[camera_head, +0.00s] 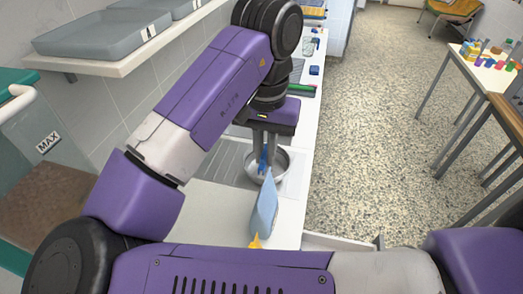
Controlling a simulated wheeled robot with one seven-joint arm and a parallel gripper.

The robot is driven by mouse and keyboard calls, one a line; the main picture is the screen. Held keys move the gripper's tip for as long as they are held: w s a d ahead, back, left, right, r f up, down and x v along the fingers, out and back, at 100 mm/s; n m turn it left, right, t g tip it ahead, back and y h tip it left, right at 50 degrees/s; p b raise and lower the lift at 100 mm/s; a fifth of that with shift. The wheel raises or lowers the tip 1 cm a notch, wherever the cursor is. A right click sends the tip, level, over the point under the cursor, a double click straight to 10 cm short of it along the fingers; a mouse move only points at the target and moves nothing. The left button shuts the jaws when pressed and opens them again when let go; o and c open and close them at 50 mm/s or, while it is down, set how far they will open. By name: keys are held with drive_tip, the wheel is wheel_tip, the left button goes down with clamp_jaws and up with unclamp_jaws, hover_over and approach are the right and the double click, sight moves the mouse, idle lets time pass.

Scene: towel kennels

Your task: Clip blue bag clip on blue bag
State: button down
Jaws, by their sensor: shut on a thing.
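My gripper (265,156) points down over the counter and is shut on the blue bag clip (263,165). The clip is small and dark blue, partly hidden between the fingers. The light blue bag (264,212) stands upright on the white counter, nearer to me, with its narrow top just below the clip in the picture. I cannot tell whether the clip touches the bag.
A round metal bowl or basin (283,170) lies behind the clip and bag. A yellow object (256,241) is in front of the bag, partly hidden by my arm. Grey trays (103,35) sit on a wall shelf. A table (487,75) with colourful items stands right.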

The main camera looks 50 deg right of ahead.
sight(265, 165)
drive_tip(key=shift+f+b, duration=2.15)
drive_tip(key=shift+f, duration=0.15)
drive_tip(key=shift+f+b, duration=0.45)
drive_tip(key=shift+f, duration=0.45)
drive_tip(key=shift+f, duration=1.05)
idle(1.4)
drive_tip(key=c, duration=0.9)
unclamp_jaws()
drive_tip(key=shift+p, duration=0.3)
drive_tip(key=shift+r+p, duration=2.5)
drive_tip(key=shift+p, duration=0.05)
